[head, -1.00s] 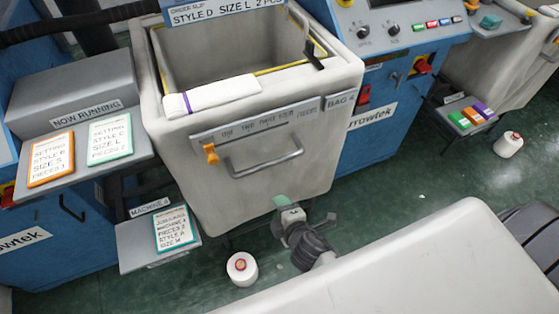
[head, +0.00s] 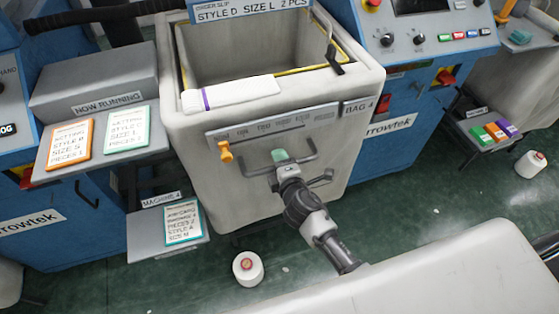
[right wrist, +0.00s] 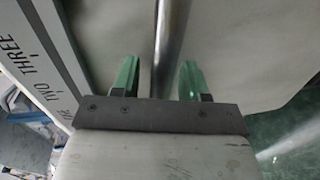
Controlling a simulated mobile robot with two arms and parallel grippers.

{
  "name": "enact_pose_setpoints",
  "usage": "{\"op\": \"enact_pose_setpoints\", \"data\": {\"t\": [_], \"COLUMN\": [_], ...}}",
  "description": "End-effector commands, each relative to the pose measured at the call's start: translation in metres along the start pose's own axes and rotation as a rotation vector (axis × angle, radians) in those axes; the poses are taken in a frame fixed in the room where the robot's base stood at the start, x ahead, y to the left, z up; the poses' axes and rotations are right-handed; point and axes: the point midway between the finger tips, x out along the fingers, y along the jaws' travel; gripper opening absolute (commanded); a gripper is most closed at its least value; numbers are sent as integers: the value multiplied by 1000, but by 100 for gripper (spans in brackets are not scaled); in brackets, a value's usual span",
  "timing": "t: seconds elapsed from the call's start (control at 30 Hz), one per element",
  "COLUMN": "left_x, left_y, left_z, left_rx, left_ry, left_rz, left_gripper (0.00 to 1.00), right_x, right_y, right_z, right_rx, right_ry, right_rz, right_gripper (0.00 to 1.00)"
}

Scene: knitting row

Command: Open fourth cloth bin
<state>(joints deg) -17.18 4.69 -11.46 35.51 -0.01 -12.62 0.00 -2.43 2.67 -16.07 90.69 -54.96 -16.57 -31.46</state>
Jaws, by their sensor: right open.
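The pale grey cloth bin (head: 195,145) labelled "BAG 4" stands in the middle of the head view, its top uncovered. A bent grey metal handle (head: 256,175) is on its front. My right gripper (head: 280,158) is at the middle of this handle, with its green fingers open. In the right wrist view, the handle bar (right wrist: 170,40) runs between the two spread fingers (right wrist: 159,80), and a gap shows on each side. The hand hides part of the handle in the head view. My left gripper is not in view.
A white folded cloth (head: 232,95) with a purple band lies on the bin's front rim. Blue machines flank the bin. White yarn cones (head: 248,268) stand on the green floor.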

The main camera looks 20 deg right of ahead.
Motion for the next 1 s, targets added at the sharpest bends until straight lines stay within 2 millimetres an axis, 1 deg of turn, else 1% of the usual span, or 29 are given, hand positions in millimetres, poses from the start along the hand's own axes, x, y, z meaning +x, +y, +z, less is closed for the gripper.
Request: {"op": "enact_pose_setpoints", "data": {"t": [0.1,0.33,0.37,0.4,0.63,1.0], "left_x": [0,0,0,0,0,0], "left_y": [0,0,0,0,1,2], "left_z": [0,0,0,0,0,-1], "left_rx": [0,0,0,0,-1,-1], "left_ry": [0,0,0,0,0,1], "left_rz": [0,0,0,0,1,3], "left_gripper": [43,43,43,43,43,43], "right_x": [5,5,5,5,5,3], "right_y": [0,0,0,0,0,-1], "right_z": [0,0,0,0,0,0], "right_rx": [0,0,0,0,0,0], "right_ry": [0,0,0,0,0,0], "right_rz": [0,0,0,0,-1,-2], "right_gripper": [44,44,41,35,0,0]}}
